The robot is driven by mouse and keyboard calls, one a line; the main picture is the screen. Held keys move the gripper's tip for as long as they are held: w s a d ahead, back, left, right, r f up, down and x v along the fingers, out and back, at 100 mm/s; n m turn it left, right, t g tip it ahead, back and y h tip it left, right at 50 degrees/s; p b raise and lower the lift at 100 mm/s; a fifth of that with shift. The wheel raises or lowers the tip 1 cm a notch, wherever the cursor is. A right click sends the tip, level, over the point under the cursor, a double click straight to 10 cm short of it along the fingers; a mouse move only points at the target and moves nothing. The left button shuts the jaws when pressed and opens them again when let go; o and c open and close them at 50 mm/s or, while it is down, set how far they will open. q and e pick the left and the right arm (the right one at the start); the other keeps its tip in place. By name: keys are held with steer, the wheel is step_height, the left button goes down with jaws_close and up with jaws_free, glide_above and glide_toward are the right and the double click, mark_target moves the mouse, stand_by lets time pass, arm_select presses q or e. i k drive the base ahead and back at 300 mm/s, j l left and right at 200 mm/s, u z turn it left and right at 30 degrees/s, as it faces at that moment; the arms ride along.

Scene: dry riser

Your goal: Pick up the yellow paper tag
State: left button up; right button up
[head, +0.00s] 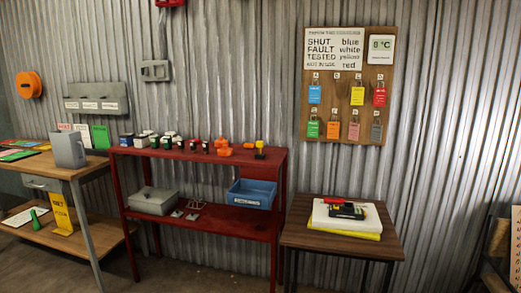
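No single thing is clearly readable as the yellow paper tag. Flat coloured sheets or tags (18,155), among them green, red and yellow ones, lie at the far left end of the wooden bench (84,170), partly cut by the picture's edge. They are too small to tell apart well. Other yellow things are a yellow upright sign (61,212) on the bench's lower shelf, a yellow padlock-shaped item (357,96) on the wall board, and a yellow slab (347,235) under a white one on the small table. Neither of my grippers is in view.
A red shelf unit (205,157) holds several small items, a grey box (153,200) and a blue bin (251,193). The small table (300,238) stands right of it. Floor shows in front (200,282).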

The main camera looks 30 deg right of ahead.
mark_target(357, 94)
steer(key=i+z, duration=0.25)
steer(key=z, duration=0.2)
steer(key=i+z, duration=0.2)
steer(key=z, duration=0.25)
steer(key=i+z, duration=0.25)
steer(key=z, duration=0.15)
steer(key=i+z, duration=0.2)
steer(key=z, duration=0.25)
steer(key=i+j+z, duration=0.1)
steer(key=z, duration=0.3)
steer(key=i+j+z, duration=0.2)
steer(key=z, duration=0.25)
steer(key=i, duration=0.1)
